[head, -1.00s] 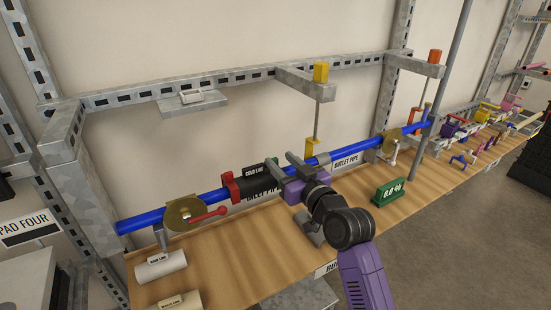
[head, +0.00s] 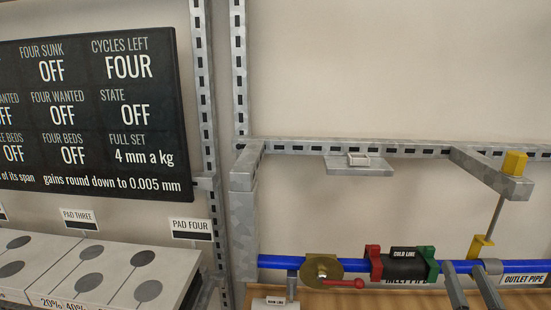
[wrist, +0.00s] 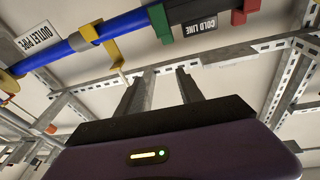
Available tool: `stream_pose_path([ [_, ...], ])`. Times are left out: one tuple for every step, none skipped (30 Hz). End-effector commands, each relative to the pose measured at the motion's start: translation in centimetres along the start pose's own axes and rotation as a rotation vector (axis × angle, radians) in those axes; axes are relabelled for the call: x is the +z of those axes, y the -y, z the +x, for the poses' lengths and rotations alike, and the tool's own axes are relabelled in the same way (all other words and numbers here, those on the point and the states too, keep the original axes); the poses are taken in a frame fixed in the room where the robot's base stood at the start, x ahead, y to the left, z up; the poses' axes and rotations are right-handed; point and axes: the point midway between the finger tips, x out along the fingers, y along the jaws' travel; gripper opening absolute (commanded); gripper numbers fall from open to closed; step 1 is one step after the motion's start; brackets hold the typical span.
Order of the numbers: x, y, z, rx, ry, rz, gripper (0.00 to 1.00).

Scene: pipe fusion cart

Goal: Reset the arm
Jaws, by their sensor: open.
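My gripper (head: 464,272) shows at the lower right of the head view, its two grey fingers upright in front of the blue pipe (head: 350,264). In the wrist view the gripper (wrist: 160,88) has its fingers apart with nothing between them. The rest of my arm is below the head view's edge. The black COLD LINE sleeve (head: 404,265) sits on the pipe between a red clamp (head: 374,263) and a green clamp (head: 428,262), left of my gripper. The sleeve also shows at the top of the wrist view (wrist: 200,27), beyond the fingers.
A yellow hook (head: 480,246) hangs from the overhead bracket just right of my gripper. A brass valve with a red lever (head: 322,270) is on the pipe further left. A slotted rail (head: 330,148) crosses above. A dark status board (head: 90,115) and white pads (head: 120,275) stand left.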

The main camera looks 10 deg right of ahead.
Motion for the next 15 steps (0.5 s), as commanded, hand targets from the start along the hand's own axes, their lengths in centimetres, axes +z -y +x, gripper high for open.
stream_pose_path([
  [0.8,0.6,-1.6,0.000,0.007,0.005,0.44],
  [1.2,0.9,-2.5,-0.001,0.006,0.008,0.44],
  [1.7,1.4,-3.8,-0.002,0.009,0.010,0.44],
  [2.1,1.8,-4.8,-0.005,0.013,0.013,0.44],
  [2.4,2.2,-5.9,-0.008,0.016,0.014,0.44],
  [2.9,2.7,-7.3,-0.015,0.021,0.015,0.44],
  [3.2,3.1,-8.5,-0.020,0.027,0.016,0.44],
  [3.5,3.5,-9.6,-0.027,0.033,0.016,0.44],
  [3.9,4.0,-11.1,-0.036,0.042,0.015,0.44],
  [4.2,4.4,-12.2,-0.044,0.049,0.015,0.44],
  [4.4,4.8,-13.3,-0.053,0.056,0.015,0.44],
  [4.7,5.3,-14.8,-0.066,0.068,0.011,0.44],
  [4.9,5.6,-15.9,-0.076,0.077,0.010,0.44],
  [5.0,6.0,-17.1,-0.087,0.088,0.009,0.44],
  [5.2,6.4,-18.5,-0.102,0.101,0.005,0.44],
])
